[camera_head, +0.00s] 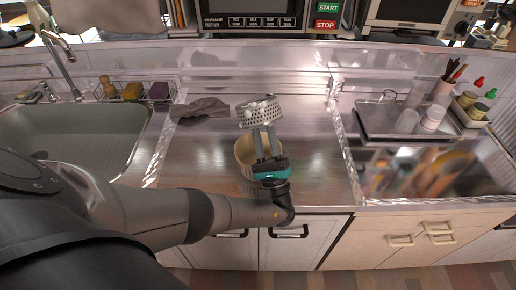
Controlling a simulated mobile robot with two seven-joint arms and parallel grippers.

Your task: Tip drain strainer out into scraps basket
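The drain strainer (263,113) is a pale, perforated cup. It sits at the tips of my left gripper (265,133), above the counter and tilted. The two fingers reach up to its near side and appear shut on it. The scraps basket (242,152) is a cream, round container on the steel counter, just below the strainer. My gripper and wrist hide its right side and most of its inside. Pale bits show at the strainer's rim; I cannot tell whether they are scraps. My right gripper is not in view.
A sink (75,135) with a faucet (62,62) is at the left. A grey cloth (200,108) lies behind the basket to the left. A tray (372,130) with cups stands at the right.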

